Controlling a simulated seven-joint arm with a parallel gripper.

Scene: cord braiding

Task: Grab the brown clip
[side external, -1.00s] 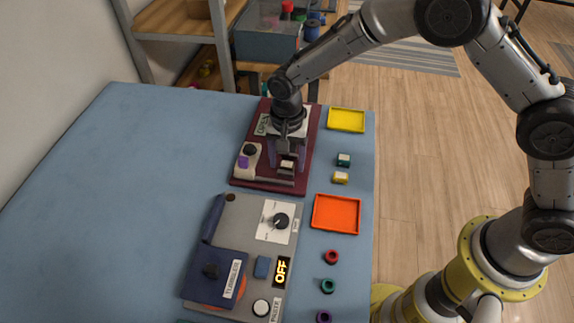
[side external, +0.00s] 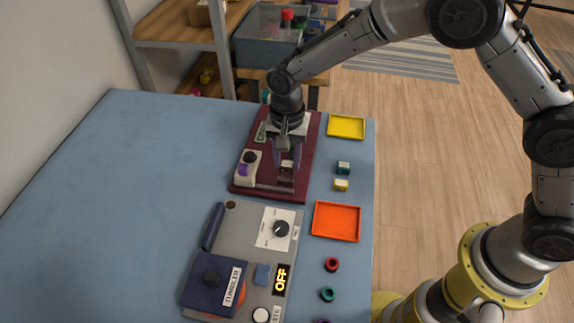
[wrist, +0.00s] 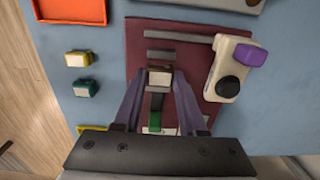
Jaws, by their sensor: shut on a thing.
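The brown clip (wrist: 160,77), with a pale cream top, is between my gripper's fingertips in the wrist view. In the side external view the clip (side external: 286,166) shows small and dark with a pale top, over the lower part of the maroon board (side external: 240,189). My gripper (wrist: 159,80) points down, with a finger on each side of the clip, and is shut on it. In the side external view my gripper (side external: 287,163) partly hides the clip. I cannot tell whether the clip touches the board.
A cream block with a purple piece and black knob (side external: 247,168) stands beside the gripper. Green (side external: 344,167) and yellow (side external: 341,184) clips lie right of the board. Yellow (side external: 346,127) and orange (side external: 337,222) trays and a grey control panel (side external: 235,225) are nearby. The table's left is clear.

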